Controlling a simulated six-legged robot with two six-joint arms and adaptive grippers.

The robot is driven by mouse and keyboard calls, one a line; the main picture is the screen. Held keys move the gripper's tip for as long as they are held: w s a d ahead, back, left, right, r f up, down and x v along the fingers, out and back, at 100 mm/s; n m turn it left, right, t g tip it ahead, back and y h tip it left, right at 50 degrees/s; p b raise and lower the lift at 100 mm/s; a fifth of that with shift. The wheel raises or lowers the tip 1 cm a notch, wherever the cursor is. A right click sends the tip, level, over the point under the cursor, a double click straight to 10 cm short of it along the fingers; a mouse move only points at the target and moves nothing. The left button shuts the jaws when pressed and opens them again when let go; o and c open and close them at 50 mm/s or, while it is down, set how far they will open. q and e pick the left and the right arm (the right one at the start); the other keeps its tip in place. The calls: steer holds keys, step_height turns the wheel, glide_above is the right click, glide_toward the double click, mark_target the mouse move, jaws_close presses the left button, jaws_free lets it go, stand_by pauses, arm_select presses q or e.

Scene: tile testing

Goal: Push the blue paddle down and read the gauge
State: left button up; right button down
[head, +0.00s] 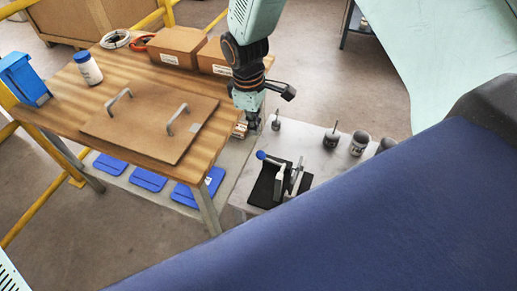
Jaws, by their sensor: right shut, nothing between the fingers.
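A small device with a black base (263,189) and grey upright plates stands on the grey table (314,140). A lever with a rounded blue end (261,155), the only blue paddle-like part on it, sticks out toward the upper left. No gauge face can be read from here; I cannot tell whether the device carries one. My right gripper (250,126) points down near the gap between the wooden table and the grey table. It is shut and empty, above and left of the blue lever end, apart from it in the picture. My left gripper is not in view.
Several dark cylinders, one a pot (359,146), stand along the grey table's back. The wooden table (60,97) holds a board with two handles (150,118), a white bottle (88,68), a blue box (24,78) and cardboard boxes (177,46). Blue mats (147,179) lie below.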

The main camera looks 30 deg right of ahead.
mark_target(261, 154)
steer(key=shift+s+n+g, duration=0.3)
steer(key=shift+s, duration=0.35)
steer(key=shift+f, duration=0.1)
steer(key=shift+a+f+b, duration=0.1)
steer(key=shift+f+b, duration=0.2)
steer(key=shift+b, duration=0.2)
steer(key=shift+f+b, duration=0.7)
steer(key=f+b, duration=0.3)
steer(key=b, duration=0.1)
steer(key=shift+s+d+f, duration=0.2)
steer(key=shift+f, duration=0.15)
steer(key=shift+d+f+b, duration=0.15)
steer(key=shift+f+b, duration=0.45)
steer(key=shift+b, duration=0.1)
